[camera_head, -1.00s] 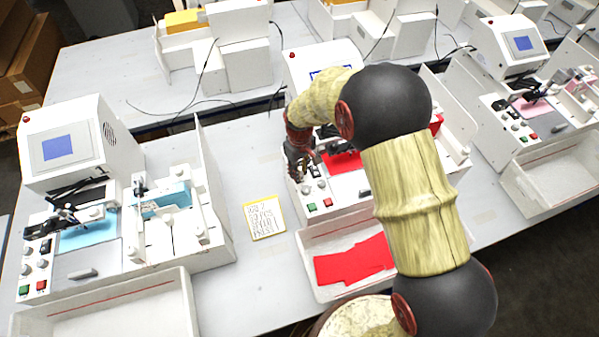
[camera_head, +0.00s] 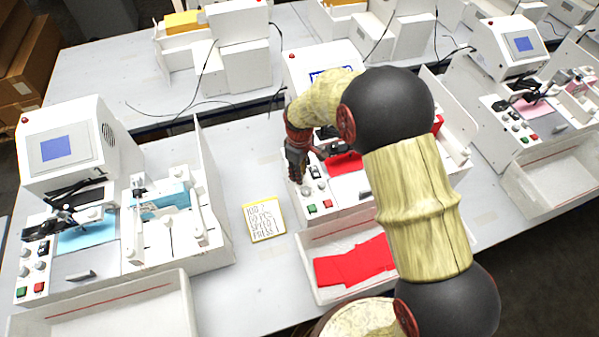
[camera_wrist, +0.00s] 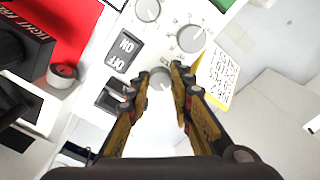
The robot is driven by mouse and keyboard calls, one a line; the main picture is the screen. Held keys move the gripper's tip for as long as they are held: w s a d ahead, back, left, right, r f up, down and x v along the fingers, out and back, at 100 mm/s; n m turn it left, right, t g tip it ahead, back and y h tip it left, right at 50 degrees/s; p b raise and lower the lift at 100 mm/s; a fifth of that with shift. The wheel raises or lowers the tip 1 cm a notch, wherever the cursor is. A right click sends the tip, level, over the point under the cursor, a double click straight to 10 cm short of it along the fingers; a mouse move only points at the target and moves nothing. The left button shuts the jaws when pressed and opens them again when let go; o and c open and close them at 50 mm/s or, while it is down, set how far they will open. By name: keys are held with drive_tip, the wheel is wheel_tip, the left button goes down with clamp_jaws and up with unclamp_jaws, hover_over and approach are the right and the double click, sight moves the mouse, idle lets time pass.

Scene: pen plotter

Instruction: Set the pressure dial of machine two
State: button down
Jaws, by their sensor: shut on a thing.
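The middle machine (camera_head: 318,64) has a white body, red material on its bed and a control panel at its left front. My gripper (camera_head: 297,176) reaches down over that panel. In the wrist view, my gripper (camera_wrist: 161,75) is shut on a small grey round dial (camera_wrist: 160,80), one finger on each side. Two more grey dials, one nearer the card (camera_wrist: 191,38) and one at the top (camera_wrist: 148,10), are untouched. The dial's pointer and any label are hidden or too small to read.
An ON/OFF switch (camera_wrist: 125,50) and a second black switch (camera_wrist: 114,97) sit close to my left finger. A yellow-edged note card (camera_head: 264,220) lies on the table left of the machine. A tray (camera_head: 310,240) with red pieces is in front.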

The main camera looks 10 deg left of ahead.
drive_tip(key=c, duration=1.6)
unclamp_jaws()
drive_tip(key=shift+o, duration=0.2)
wheel_tip(320, 180, up, 12)
